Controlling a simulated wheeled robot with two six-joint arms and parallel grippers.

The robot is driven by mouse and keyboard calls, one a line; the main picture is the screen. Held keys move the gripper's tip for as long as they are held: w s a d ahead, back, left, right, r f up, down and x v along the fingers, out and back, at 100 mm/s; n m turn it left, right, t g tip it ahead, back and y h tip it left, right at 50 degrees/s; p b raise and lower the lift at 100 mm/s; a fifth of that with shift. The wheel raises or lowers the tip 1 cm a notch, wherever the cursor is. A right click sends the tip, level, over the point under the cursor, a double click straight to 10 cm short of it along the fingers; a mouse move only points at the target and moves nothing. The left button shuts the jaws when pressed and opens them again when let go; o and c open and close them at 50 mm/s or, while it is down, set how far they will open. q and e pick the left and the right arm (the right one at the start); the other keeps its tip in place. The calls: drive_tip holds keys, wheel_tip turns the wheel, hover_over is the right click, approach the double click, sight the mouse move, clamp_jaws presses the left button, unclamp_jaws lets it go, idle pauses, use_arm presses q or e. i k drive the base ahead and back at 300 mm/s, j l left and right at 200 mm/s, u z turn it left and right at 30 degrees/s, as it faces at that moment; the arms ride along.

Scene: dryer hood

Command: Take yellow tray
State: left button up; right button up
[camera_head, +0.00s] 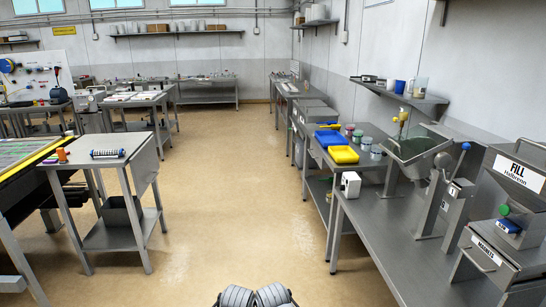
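A yellow tray (343,155) lies on a steel table (372,161) at the right of the middle, some way ahead. A blue tray (330,138) lies just behind it on the same table. Neither of my grippers shows in the head view; only grey rounded parts of my own body show at the bottom middle, well apart from the trays.
Several small jars (366,143) stand right of the trays. A white box (350,184) sits in front of them. A long steel bench (385,225) with machines, one labelled FILL (518,173), runs along the right. A steel cart (122,237) stands left. The floor (235,190) between is clear.

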sight(340, 155)
drive_tip(key=i, duration=1.8)
drive_tip(key=i+z, duration=0.1)
drive_tip(key=i, duration=0.5)
drive_tip(key=i+j+z, duration=0.1)
drive_tip(key=i, duration=0.5)
drive_tip(key=i+j+z, duration=0.1)
drive_tip(key=i, duration=0.5)
drive_tip(key=i+j+z, duration=0.2)
drive_tip(key=i, duration=0.15)
drive_tip(key=i+j+z, duration=0.2)
drive_tip(key=i, duration=0.15)
